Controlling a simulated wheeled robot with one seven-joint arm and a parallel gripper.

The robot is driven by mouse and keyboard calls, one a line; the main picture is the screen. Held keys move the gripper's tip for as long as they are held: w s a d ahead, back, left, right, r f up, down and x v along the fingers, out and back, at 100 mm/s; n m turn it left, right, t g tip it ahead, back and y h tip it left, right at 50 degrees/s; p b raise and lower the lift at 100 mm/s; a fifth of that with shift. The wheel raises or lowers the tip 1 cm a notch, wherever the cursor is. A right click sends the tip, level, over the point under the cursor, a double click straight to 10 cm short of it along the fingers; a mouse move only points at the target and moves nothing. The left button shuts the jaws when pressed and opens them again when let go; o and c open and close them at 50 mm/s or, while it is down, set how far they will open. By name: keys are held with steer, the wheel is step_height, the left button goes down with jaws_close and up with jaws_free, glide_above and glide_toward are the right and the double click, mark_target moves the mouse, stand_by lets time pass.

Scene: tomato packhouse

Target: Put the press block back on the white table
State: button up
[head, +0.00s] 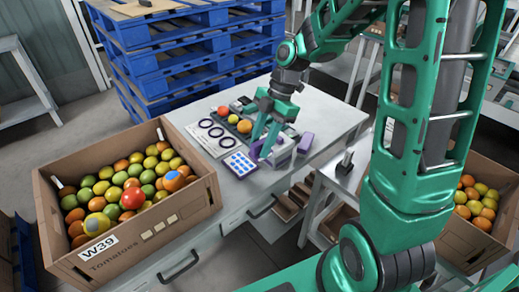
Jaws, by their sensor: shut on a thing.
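My gripper (262,145) is low over the white table (325,112), fingers pointing down, shut on a small purple block (257,149) that seems to be the press block. The fingers hide part of it. At this size I cannot tell whether its underside touches the table or hangs just above it. A second purple piece (305,142) is just to the right.
A board with dark rings (212,134) and several tomatoes lie left of my gripper. A cardboard tomato crate (190,222) stands at the table's left end. Blue pallets (195,50) are stacked behind. Clear white tabletop lies behind and right of the gripper.

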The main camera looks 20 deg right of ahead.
step_height(320, 180, down, 3)
steer(key=shift+s+n, duration=0.15)
steer(key=shift+n, duration=0.25)
steer(key=shift+f, duration=3.8)
steer(key=shift+f, duration=0.35)
steer(key=o, duration=1)
steer(key=c, duration=0.3)
steer(key=shift+r, duration=0.1)
steer(key=shift+r, duration=3.4)
